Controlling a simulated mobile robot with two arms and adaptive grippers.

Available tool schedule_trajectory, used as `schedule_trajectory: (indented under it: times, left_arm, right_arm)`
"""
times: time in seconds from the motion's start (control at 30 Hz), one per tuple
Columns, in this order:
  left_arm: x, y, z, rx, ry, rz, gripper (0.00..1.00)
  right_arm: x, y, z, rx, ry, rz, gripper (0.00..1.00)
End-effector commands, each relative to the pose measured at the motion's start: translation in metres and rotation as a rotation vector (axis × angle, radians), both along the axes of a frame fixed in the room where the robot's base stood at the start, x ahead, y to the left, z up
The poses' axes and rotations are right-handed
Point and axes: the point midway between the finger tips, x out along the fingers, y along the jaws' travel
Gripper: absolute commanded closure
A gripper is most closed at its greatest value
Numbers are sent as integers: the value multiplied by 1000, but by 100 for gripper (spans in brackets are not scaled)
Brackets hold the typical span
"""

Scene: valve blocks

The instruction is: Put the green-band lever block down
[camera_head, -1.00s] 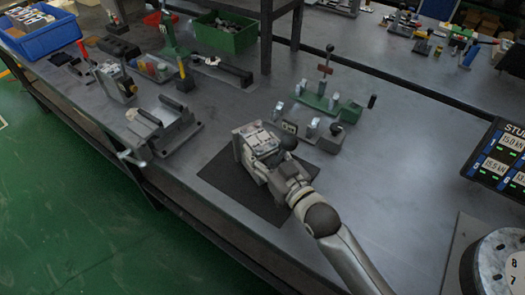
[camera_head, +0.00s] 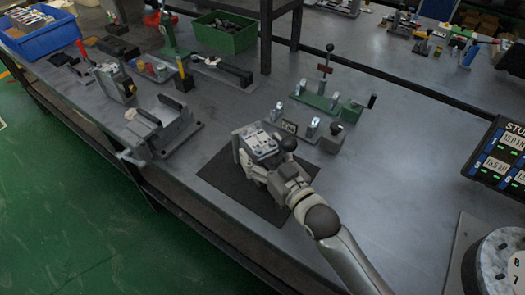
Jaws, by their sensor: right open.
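A grey block (camera_head: 257,142) with a pale metal top stands at the back of the dark mat (camera_head: 225,178) on the bench. A dark round knob (camera_head: 288,144) shows at its right side. I cannot make out a green band on it from this angle. My right gripper (camera_head: 268,166) is open, low over the mat and close in front of the block. The gripper hides the block's lower front, so I cannot tell whether the fingers still touch it. My left gripper is not in view.
Behind the mat stands a green-and-grey clamp fixture (camera_head: 320,101) with upright metal posts. A grey cradle fixture (camera_head: 172,132) is to the left, near the bench edge. A display (camera_head: 503,160) and a round dial (camera_head: 497,262) are at the right. The bench right of the mat is clear.

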Motion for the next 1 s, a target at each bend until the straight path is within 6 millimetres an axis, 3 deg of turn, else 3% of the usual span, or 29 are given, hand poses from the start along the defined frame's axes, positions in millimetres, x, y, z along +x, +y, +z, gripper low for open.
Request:
schedule_trajectory:
  times: [0.17,0.63,1.0]
  left_arm:
    - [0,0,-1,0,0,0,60]
    - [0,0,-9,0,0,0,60]
    - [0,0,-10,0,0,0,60]
  right_arm:
    - [-10,-6,0,-2,1,0,25]
    - [-87,-53,0,-2,3,0,25]
    - [-103,-63,2,0,0,0,25]
